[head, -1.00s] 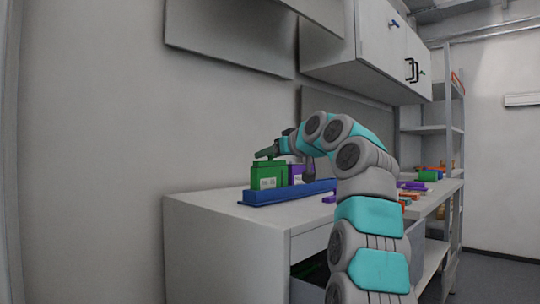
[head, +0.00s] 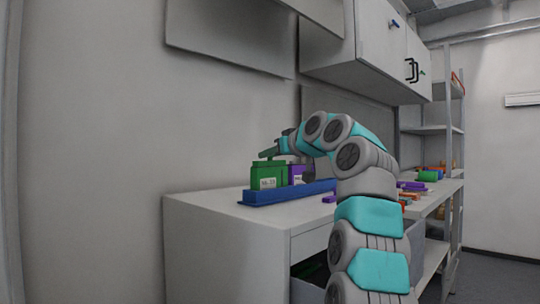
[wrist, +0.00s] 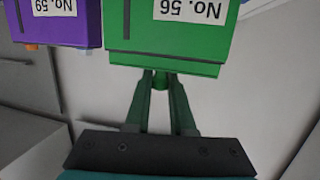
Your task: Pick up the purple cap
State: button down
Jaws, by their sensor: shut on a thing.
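My gripper (wrist: 162,80) is shut on a small dark green piece at the edge of the green block (wrist: 170,25) labelled No. 56. Whether the piece is joined to that block cannot be told. The purple block (wrist: 55,25) labelled No. 59 is beside it, apart from my fingers. In the head view my gripper (head: 270,152) is over the top of the green block (head: 267,176), with the purple block (head: 297,174) partly hidden behind it. I cannot make out a separate purple cap in my gripper. A small flat purple piece (head: 329,199) lies on the bench.
A blue tray (head: 255,199) holds the blocks on the white bench (head: 225,215). Several small coloured pieces lie to the right of my arm. A white wall cabinet (head: 375,40) hangs above, and an open drawer (head: 312,272) is below.

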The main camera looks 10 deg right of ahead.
aim_at(332, 198)
jog(key=k+l, duration=0.3)
jog(key=k, duration=0.15)
jog(key=k+l, duration=0.3)
jog(key=k, duration=0.15)
